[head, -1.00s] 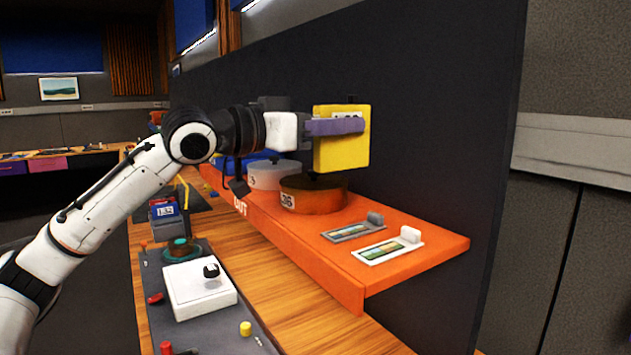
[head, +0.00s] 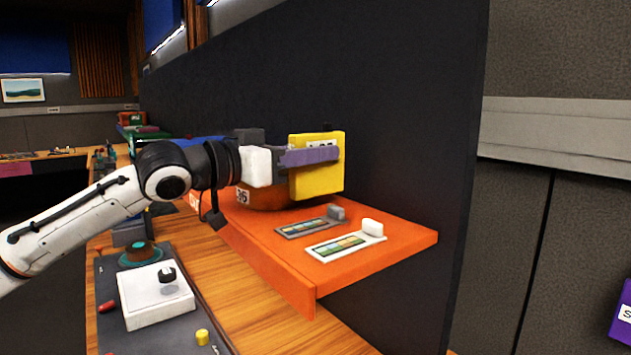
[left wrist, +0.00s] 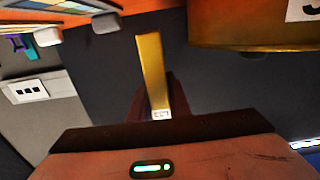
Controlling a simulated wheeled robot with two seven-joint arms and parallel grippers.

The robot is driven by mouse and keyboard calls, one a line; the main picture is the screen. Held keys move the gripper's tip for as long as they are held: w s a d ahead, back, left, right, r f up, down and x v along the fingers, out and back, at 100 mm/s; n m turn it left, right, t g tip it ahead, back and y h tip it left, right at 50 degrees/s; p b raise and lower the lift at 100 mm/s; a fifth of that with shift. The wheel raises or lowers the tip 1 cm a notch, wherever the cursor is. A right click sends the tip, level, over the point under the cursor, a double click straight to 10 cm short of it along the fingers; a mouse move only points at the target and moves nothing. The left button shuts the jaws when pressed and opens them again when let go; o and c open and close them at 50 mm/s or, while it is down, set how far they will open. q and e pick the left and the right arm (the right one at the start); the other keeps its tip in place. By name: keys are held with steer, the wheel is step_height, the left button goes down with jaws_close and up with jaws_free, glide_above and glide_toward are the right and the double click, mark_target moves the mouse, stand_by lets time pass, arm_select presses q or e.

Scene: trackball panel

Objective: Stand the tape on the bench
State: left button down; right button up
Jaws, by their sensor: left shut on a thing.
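The tape is a flat yellow case (head: 318,184) with a small white label near its top. My left gripper (head: 312,157) has its purple-grey finger across the case's face and is shut on it. The case is upright, in front of the dark panel and near the rear of the orange shelf; I cannot tell whether its bottom touches anything. In the left wrist view the case (left wrist: 151,70) shows edge-on as a narrow yellow strip between the fingers. The wooden bench (head: 215,268) runs below the shelf. My right gripper is not in view.
The orange shelf (head: 330,277) holds a grey-framed slide (head: 311,227) and a white-framed one (head: 346,244). A round brown can (head: 262,196) is partly hidden behind my gripper. A white box with a black knob (head: 152,300) sits on a grey panel on the bench. Bare wood shows between panel and shelf.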

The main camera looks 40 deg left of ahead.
mark_target(341, 167)
arm_select(q)
step_height(341, 167, down, 3)
steer(key=shift+r+b, duration=0.1)
steer(key=shift+b, duration=0.45)
steer(key=c, duration=2.1)
jaws_free()
steer(key=shift+f, duration=0.2)
steer(key=o, duration=0.4)
steer(key=shift+o, duration=0.2)
steer(key=shift+r, duration=0.15)
